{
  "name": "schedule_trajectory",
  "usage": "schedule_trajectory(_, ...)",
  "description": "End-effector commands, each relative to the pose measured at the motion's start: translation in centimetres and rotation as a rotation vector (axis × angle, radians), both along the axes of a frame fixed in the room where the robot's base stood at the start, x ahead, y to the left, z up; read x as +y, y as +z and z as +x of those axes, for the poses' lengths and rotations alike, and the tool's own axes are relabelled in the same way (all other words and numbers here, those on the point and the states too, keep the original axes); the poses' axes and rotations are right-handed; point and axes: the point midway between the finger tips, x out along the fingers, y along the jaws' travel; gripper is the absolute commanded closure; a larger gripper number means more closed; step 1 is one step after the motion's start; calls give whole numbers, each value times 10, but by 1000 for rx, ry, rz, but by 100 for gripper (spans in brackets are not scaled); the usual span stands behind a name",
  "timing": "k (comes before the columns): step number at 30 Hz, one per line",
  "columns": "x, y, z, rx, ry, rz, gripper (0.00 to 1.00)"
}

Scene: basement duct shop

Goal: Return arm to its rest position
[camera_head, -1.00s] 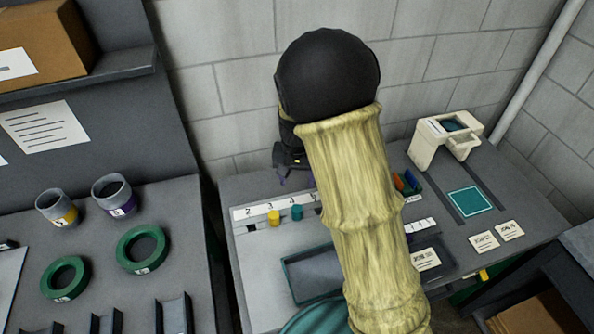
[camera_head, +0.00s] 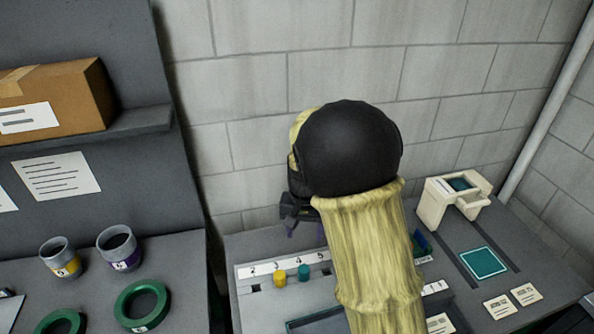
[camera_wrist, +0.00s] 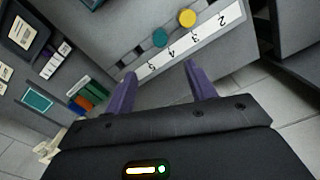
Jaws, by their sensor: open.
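My gripper (camera_wrist: 160,88) is open, with two purple fingers apart and nothing between them in the wrist view. In the head view my gripper (camera_head: 303,232) is partly hidden behind my arm's black joint and hangs above the back of the workbench, near the numbered strip (camera_head: 262,269). The wrist view shows the same strip (camera_wrist: 190,44) just beyond the fingers. A yellow peg (camera_head: 280,279) and a teal peg (camera_head: 303,273) stand in front of the strip. They also show in the wrist view, yellow peg (camera_wrist: 187,18) and teal peg (camera_wrist: 160,37).
A cream device (camera_head: 452,203) and a teal square (camera_head: 483,262) are at right. Two cups, one yellow-banded (camera_head: 62,262) and one purple-banded (camera_head: 119,250), and a green ring (camera_head: 142,304) are on the left table. A block wall (camera_head: 260,90) closes the back. My arm hides part of the bench.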

Motion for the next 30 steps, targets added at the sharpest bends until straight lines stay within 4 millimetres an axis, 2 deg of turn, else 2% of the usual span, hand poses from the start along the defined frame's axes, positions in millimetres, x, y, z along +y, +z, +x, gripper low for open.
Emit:
schedule_trajectory(4, -5, 1, -3, -5, 0, 3, 45)
schedule_trajectory(8, -24, 6, -19, -26, 9, 15, 45)
schedule_trajectory(11, -45, 12, -44, -59, 33, 25, 45)
schedule_trajectory(15, -74, 18, -86, -126, 87, 23, 45)
schedule_trajectory(21, -98, 21, -140, -212, 170, -10, 45)
schedule_trajectory(25, -103, 20, -153, -231, 195, -22, 45)
schedule_trajectory(30, -103, 20, -153, -232, 198, -24, 45)
